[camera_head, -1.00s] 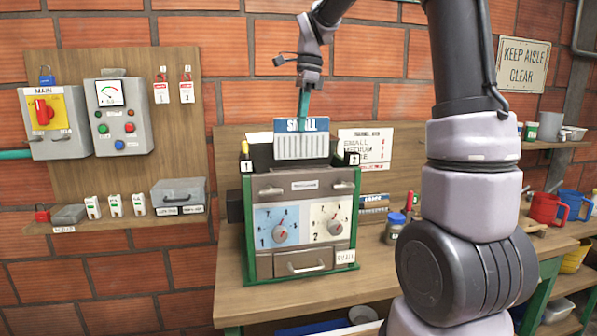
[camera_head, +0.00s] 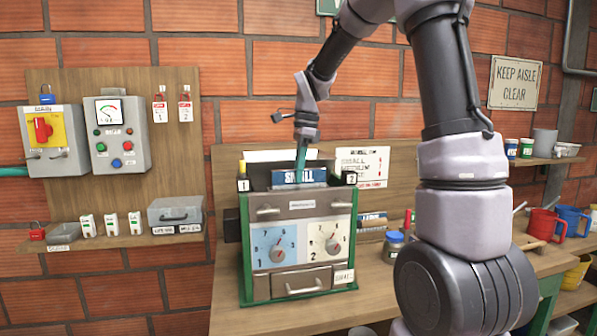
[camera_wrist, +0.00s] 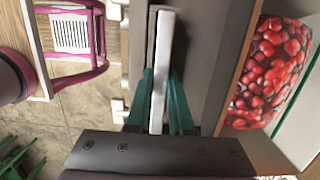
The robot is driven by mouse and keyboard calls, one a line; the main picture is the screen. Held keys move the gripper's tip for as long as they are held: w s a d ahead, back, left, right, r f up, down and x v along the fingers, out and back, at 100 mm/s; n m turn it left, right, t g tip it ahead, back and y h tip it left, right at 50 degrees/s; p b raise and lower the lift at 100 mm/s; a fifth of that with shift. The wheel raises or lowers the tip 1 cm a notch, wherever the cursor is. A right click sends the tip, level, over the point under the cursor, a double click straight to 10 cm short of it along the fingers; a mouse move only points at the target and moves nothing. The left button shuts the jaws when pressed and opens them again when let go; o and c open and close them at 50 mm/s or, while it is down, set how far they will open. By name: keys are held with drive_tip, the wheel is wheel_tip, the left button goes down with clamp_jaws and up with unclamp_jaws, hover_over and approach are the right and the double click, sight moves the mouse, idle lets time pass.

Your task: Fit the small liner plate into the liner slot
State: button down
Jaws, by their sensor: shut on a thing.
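The small liner plate (camera_head: 299,177) has a blue band marked SMALL. In the head view only this band shows above the front of the green-framed pulper (camera_head: 301,208); its white ribbed part is hidden behind the front panel. My gripper (camera_head: 302,165) is above the pulper, with its green fingers shut on the plate's top. In the wrist view my gripper (camera_wrist: 161,112) holds the plate edge-on, as a white strip (camera_wrist: 163,60) between the fingers. The liner slot is hidden in the head view, and I cannot tell whether the plate is fully seated.
Red cherries (camera_wrist: 272,65) lie close to the right of the fingers in the wrist view. Numbered posts 1 (camera_head: 243,178) and 2 (camera_head: 350,178) stand at the pulper's top corners. A jar (camera_head: 393,247) stands to its right. The bench front is clear.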

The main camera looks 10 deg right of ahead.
drive_tip(key=c, duration=0.8)
unclamp_jaws()
wheel_tip(320, 180, up, 12)
drive_tip(key=d, duration=0.2)
drive_tip(key=s+d+f+n+t, duration=0.1)
drive_tip(key=s+d+n+t, duration=0.1)
drive_tip(key=s+n, duration=0.5)
drive_tip(key=s+d+f+n+t, duration=0.1)
drive_tip(key=s+n+t, duration=0.4)
drive_tip(key=s, duration=1)
drive_tip(key=shift+s+d+f+n, duration=0.15)
drive_tip(key=shift+d+f+n, duration=0.25)
drive_tip(key=shift+n, duration=0.6)
